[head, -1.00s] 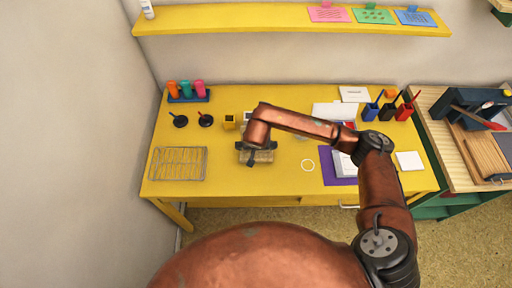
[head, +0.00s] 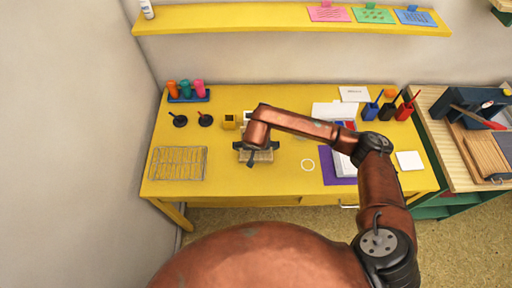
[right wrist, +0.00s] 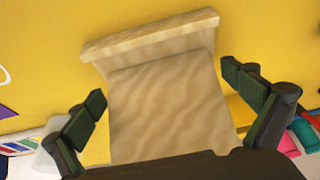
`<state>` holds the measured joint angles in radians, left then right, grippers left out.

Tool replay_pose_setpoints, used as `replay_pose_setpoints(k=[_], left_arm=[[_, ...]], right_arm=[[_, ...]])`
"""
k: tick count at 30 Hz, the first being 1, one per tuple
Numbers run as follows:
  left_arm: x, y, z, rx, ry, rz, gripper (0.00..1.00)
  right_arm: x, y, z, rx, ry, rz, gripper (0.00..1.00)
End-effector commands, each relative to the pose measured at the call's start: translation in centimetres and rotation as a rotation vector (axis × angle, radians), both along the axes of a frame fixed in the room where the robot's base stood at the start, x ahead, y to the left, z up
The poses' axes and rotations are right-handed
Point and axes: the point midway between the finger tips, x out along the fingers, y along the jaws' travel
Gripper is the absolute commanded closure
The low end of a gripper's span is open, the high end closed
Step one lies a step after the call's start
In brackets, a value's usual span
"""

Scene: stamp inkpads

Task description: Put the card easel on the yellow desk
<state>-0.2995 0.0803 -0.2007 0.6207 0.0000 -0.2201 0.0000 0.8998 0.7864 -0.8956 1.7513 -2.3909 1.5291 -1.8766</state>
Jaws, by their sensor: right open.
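The card easel, a pale wooden piece with a raised ledge along one edge, stands out in the right wrist view (right wrist: 165,85). In the head view it shows only partly under my right gripper (head: 257,156), at the middle of the yellow desk (head: 230,185). In the right wrist view my right gripper (right wrist: 165,105) is open, with one dark finger on each side of the easel and a gap to each. The palm side hides the easel's near end. I cannot tell whether it touches the desk. My left gripper is not in view.
A purple sheet (head: 330,168) and white ring (head: 308,165) lie right of the gripper. Pen cups (head: 387,112) stand at the back right.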

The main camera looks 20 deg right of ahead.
Motion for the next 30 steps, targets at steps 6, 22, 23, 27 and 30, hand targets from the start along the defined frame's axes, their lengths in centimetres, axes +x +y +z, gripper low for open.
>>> replay_pose_setpoints(k=[6, 22, 23, 27, 30], left_arm=[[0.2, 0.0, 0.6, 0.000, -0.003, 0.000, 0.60], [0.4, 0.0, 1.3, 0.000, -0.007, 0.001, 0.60], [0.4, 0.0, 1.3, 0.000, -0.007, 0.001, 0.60], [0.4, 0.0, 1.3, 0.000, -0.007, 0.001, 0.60], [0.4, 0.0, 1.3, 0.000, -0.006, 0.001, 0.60]], right_arm=[[-1.0, 0.4, 3.5, -0.001, -0.006, 0.003, 0.00], [-4.3, 1.2, 11.0, -0.001, -0.002, 0.000, 0.00], [-4.3, 1.2, 11.1, -0.001, -0.002, 0.000, 0.00], [-4.4, 1.2, 11.2, -0.001, 0.000, 0.000, 0.00], [-4.4, 1.3, 11.2, -0.001, 0.000, 0.000, 0.00]])
